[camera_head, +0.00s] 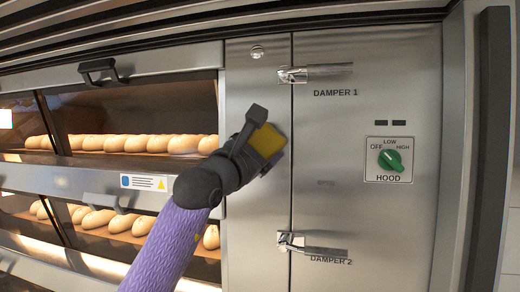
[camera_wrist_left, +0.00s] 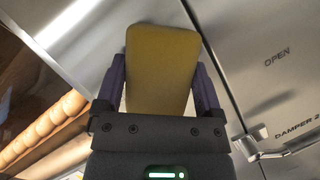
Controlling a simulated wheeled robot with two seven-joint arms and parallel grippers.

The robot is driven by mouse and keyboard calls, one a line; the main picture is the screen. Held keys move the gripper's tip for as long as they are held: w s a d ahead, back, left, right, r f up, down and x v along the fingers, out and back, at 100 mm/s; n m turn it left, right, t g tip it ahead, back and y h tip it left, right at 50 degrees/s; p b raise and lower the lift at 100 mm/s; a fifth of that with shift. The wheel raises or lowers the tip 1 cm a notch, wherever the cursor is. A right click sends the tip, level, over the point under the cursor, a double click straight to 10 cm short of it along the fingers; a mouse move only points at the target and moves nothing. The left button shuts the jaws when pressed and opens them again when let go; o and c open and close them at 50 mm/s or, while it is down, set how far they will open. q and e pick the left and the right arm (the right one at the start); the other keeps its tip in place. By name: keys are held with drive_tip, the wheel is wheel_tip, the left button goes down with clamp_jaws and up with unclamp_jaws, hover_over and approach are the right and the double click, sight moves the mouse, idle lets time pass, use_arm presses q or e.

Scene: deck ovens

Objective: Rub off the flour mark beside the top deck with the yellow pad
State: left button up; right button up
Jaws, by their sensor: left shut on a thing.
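My left gripper (camera_head: 259,138) is shut on the yellow pad (camera_head: 267,141) in front of the steel panel to the right of the oven decks. In the left wrist view the pad (camera_wrist_left: 162,62) stands between the two fingers (camera_wrist_left: 160,95). I cannot tell whether the pad touches the panel. The top deck (camera_head: 140,108) holds a row of loaves behind glass. No flour mark shows clearly; the pad and gripper hide part of the panel. My right gripper is not in view.
Latch handles labelled Damper 1 (camera_head: 322,72) and Damper 2 (camera_head: 318,250) stick out from the steel door. A green hood knob (camera_head: 390,160) is at the right. A deck handle (camera_head: 98,68) juts out at upper left.

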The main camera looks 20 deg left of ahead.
use_arm(q)
drive_tip(key=a+p, duration=0.1)
drive_tip(key=a, duration=0.6)
drive_tip(key=s+b, duration=0.5)
drive_tip(key=s, duration=0.1)
drive_tip(key=shift+s+d, duration=0.15)
drive_tip(key=shift+d, duration=0.05)
drive_tip(key=shift+s+b, duration=0.9)
drive_tip(key=shift+s, duration=0.6)
